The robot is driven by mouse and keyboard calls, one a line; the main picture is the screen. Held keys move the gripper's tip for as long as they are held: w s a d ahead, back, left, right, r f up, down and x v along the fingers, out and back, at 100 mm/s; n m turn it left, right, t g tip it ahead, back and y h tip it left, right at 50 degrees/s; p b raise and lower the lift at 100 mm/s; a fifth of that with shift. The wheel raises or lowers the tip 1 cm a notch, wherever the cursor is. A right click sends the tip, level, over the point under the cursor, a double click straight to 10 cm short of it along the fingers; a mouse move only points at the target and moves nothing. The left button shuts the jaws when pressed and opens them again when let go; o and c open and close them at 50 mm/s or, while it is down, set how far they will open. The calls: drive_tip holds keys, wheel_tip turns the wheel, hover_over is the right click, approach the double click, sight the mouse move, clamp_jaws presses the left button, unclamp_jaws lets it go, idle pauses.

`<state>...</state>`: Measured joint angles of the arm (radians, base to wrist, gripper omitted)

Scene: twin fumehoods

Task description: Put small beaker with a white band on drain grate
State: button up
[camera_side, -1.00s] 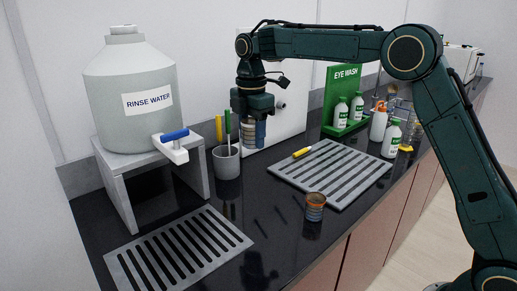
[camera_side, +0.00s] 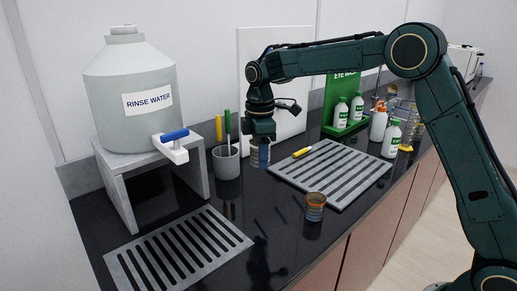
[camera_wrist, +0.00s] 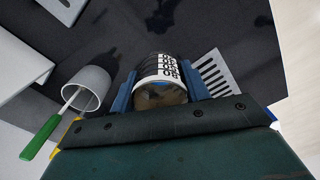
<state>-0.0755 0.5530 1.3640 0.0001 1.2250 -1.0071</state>
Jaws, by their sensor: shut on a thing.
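My gripper (camera_side: 262,152) is shut on a small beaker (camera_side: 254,158), just right of the grey cup. In the wrist view, the beaker (camera_wrist: 158,70) sits between the blue fingers and shows a white band with black markings. I cannot tell whether its base touches the counter. One slotted grey drain grate (camera_side: 127,262) lies at the front left, below the rinse water tap. A second slotted grate (camera_side: 345,200) lies right of my gripper, and part of a grate shows in the wrist view (camera_wrist: 213,76).
A grey cup (camera_side: 227,168) with brushes stands close left of my gripper. Another small beaker (camera_side: 315,207) with an orange-brown band stands in front of the right grate, which bears a yellow-handled tool (camera_side: 301,153). The rinse water tank (camera_side: 130,95) stands on a stand. Counter between the grates is mostly clear.

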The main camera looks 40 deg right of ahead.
drive_tip(key=s+d+f+m, duration=0.1)
drive_tip(key=s+f+m, duration=0.1)
drive_tip(key=f+m, duration=0.1)
drive_tip(key=s+d+f+m, duration=0.1)
drive_tip(key=s+f+m, duration=0.1)
drive_tip(key=f+m, duration=0.2)
drive_tip(key=s+d+f+m, duration=0.1)
drive_tip(key=s+f+m, duration=0.1)
drive_tip(key=f+m, duration=0.2)
drive_tip(key=shift+s+d, duration=0.15)
drive_tip(key=shift+d, duration=0.1)
drive_tip(key=shift+s+d+f+m, duration=0.2)
drive_tip(key=shift+s+f+m, duration=0.35)
drive_tip(key=shift+f+m, duration=0.15)
drive_tip(key=shift+r, duration=0.1)
wheel_tip(320, 180, up, 9)
drive_tip(key=w, duration=0.2)
wheel_tip(320, 180, up, 9)
hover_over(281, 214)
wheel_tip(281, 214, down, 16)
drive_tip(key=shift+r, duration=0.2)
drive_tip(key=shift+f, duration=2.1)
drive_tip(key=shift+f, duration=0.1)
